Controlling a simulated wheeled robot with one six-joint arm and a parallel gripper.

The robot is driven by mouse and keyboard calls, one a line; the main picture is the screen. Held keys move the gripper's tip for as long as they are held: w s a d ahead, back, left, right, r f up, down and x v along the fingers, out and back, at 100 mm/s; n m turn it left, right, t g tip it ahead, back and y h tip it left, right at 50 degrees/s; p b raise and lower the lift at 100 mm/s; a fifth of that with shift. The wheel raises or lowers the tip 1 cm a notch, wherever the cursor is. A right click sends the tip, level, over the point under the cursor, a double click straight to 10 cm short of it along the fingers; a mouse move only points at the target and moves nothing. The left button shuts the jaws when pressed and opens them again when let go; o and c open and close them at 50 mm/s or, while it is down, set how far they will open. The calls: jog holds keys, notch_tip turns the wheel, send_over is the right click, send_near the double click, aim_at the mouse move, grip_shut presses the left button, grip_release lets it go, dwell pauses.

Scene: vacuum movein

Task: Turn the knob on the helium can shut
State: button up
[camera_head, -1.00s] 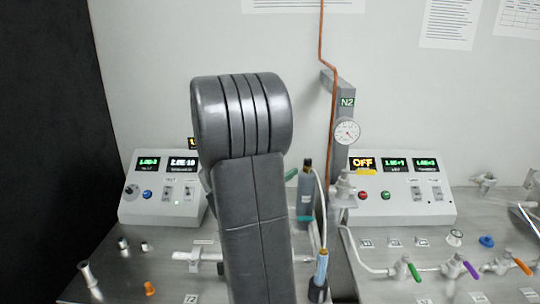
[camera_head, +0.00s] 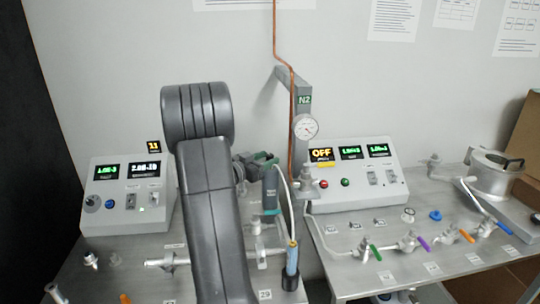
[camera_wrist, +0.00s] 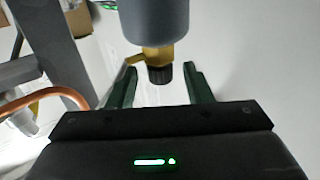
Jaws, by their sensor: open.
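The helium can is a slim grey cylinder (camera_head: 270,196) standing beside the right edge of my arm in the head view. In the wrist view its grey body (camera_wrist: 155,18) comes in from the top edge, with a brass valve (camera_wrist: 157,57) and a black knob (camera_wrist: 159,74) at its end. My gripper (camera_wrist: 159,69) is open, with one green finger on each side of the knob and a gap on both sides. In the head view my gripper (camera_head: 262,160) is at the can's top, and the knob is hard to make out there.
The N2 post (camera_head: 303,100) with a gauge (camera_head: 306,127) and copper pipe rises close behind. Control boxes stand left (camera_head: 125,196) and right (camera_head: 355,177). Valves with coloured handles line the right bench.

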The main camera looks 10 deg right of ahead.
jog(key=shift+x, duration=1.1)
jog(key=c, duration=1)
jog(key=n+t+y+b, duration=0.2)
jog(key=n+t+y, duration=0.1)
jog(key=t, duration=0.1)
jog(key=shift+f+y+b, duration=0.15)
jog(key=shift+y+b, duration=0.15)
jog(key=shift+b, duration=0.1)
jog(key=shift+n+t+y+b, duration=0.5)
jog(key=shift+n+y, duration=0.3)
jog(key=shift+r, duration=0.25)
